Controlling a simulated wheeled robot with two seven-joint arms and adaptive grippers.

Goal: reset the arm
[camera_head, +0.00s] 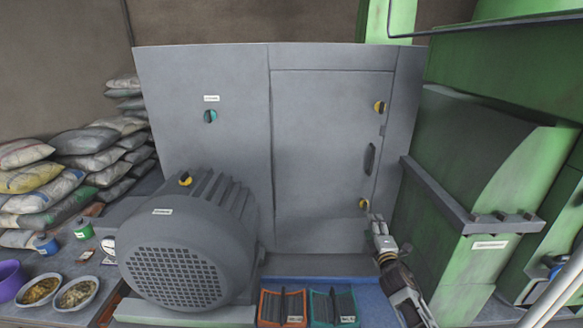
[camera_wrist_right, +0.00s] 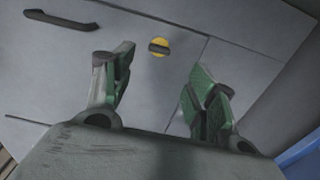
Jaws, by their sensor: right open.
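My right gripper (camera_head: 375,222) is in front of the lower right part of the grey cabinet (camera_head: 325,110), just below a yellow knob (camera_head: 364,203). In the right wrist view its two green-padded fingers (camera_wrist_right: 158,90) stand apart with nothing between them. The yellow knob (camera_wrist_right: 159,47) shows beyond the fingertips, on the cabinet face. The right arm (camera_head: 400,285) comes up from the lower right. My left gripper is not in view.
A grey motor (camera_head: 185,250) stands left of the cabinet door. An orange bin (camera_head: 283,307) and a teal bin (camera_head: 334,307) sit below. A green machine (camera_head: 455,150) is close on the right.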

